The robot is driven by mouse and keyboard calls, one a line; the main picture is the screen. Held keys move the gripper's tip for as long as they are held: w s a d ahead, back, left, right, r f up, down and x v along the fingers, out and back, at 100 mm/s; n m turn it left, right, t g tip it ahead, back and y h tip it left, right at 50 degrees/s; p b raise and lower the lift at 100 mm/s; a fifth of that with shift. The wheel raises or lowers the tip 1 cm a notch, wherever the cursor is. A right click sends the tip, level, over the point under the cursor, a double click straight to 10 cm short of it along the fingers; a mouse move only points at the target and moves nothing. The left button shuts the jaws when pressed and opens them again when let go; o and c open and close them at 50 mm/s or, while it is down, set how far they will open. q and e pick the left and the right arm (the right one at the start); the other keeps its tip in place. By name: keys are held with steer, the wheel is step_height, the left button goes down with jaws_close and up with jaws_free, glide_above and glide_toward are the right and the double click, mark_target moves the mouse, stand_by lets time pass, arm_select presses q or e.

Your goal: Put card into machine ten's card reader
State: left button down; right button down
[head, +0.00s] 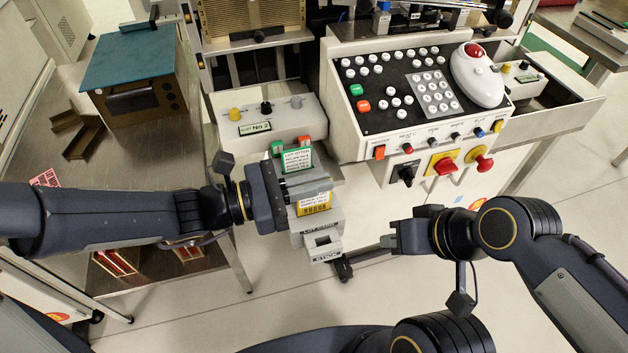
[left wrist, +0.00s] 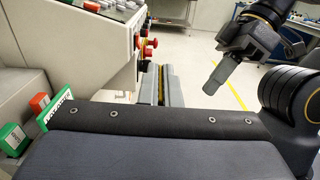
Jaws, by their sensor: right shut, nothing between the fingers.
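A grey card reader unit (head: 318,240) stands below the front of the machine in the head view. My left gripper (head: 312,186) is over its upper part, with its fingers pointing right. A yellow and white card or label (head: 314,204) with dark print shows just below the fingers; I cannot tell whether it is held. A green-edged white plate (head: 297,159) shows just above them, and also in the left wrist view (left wrist: 58,113). The jaw gap is not clear. My right gripper (head: 388,241) is shut and empty, apart from the reader; it also shows in the left wrist view (left wrist: 218,77).
The machine's control panel (head: 410,92) has several buttons, a white trackball unit (head: 477,75) and a red and yellow knob (head: 443,165). A box with coloured knobs (head: 265,118) sits left of it. A steel bench (head: 140,160) is at left. Open floor lies below.

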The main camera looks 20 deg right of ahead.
mark_target(314, 212)
arm_select(q)
steer(key=shift+f+b, duration=1.95)
steer(key=shift+f, duration=0.45)
steer(key=c, duration=1.6)
jaws_free()
steer(key=shift+r, duration=0.1)
steer(key=shift+o, duration=0.2)
steer(key=shift+a, duration=0.1)
steer(key=a+p, duration=0.1)
steer(key=a, duration=0.6)
steer(key=shift+s+a+p, duration=0.15)
steer(key=shift+a+p, duration=0.15)
steer(key=shift+p, duration=0.05)
